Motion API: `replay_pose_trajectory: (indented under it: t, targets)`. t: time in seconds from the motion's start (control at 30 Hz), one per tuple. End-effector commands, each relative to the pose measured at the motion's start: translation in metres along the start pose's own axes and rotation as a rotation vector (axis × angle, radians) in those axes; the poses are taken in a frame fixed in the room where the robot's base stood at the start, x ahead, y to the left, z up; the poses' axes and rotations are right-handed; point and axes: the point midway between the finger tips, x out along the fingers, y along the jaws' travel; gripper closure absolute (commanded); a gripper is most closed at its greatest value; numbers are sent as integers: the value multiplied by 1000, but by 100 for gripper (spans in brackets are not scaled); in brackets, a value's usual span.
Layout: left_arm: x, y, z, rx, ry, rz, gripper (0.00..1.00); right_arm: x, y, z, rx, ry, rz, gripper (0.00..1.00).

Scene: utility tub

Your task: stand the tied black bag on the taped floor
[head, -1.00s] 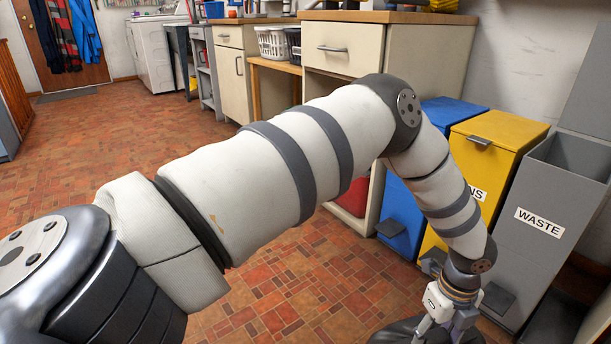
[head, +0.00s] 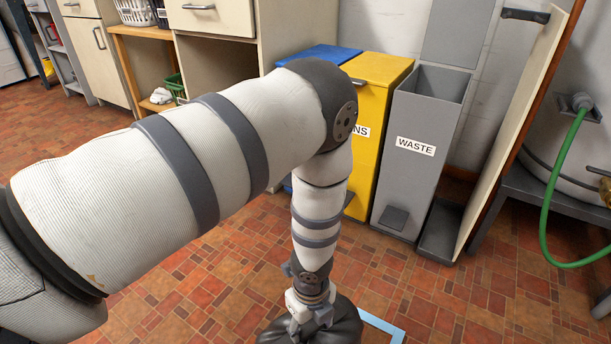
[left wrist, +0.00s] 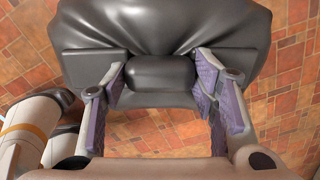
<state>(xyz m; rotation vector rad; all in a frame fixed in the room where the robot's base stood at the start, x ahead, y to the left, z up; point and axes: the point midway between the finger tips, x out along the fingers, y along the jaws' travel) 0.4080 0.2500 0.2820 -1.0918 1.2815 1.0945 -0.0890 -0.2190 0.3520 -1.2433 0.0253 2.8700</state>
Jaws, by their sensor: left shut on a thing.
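The black bag (head: 343,328) shows at the bottom of the head view, partly cut off by the picture's edge. In the left wrist view the bag (left wrist: 165,25) fills the top, with gathered folds and a thick tied neck (left wrist: 160,72). My left gripper (head: 309,316) is above the bag; its purple-padded fingers (left wrist: 162,84) are shut on the neck. A strip of light blue tape (head: 382,326) lies on the tiled floor just right of the bag. The rest of the taped area is hidden or out of view.
A grey waste bin (head: 422,150), its top open, stands beside a yellow bin (head: 376,85) and a blue bin (head: 322,54). An upright panel (head: 518,120) and a green hose (head: 551,195) are at the right. Floor in front of the bins is clear.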

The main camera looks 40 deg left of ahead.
Motion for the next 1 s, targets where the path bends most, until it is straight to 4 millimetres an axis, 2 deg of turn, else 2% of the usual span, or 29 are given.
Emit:
replay_pose_trajectory:
  t: [0.23,0.4,0.77,0.8,0.87,1.0]
  targets:
    - [19,15,-4,3,-1,0,100,2,0,0,-1,-4,0,100]
    - [50,15,-4,0,0,0,100,12,0,-2,-3,-28,2,100]
    - [52,14,-4,0,0,-4,100,12,1,-2,-4,-31,2,100]
    - [52,14,-4,0,0,-3,38,12,1,-2,-4,-30,2,100]
    - [52,14,-4,0,0,-3,27,11,1,-2,-4,-30,2,100]
    - [52,14,-4,0,0,-3,27,11,1,-2,-4,-30,2,100]
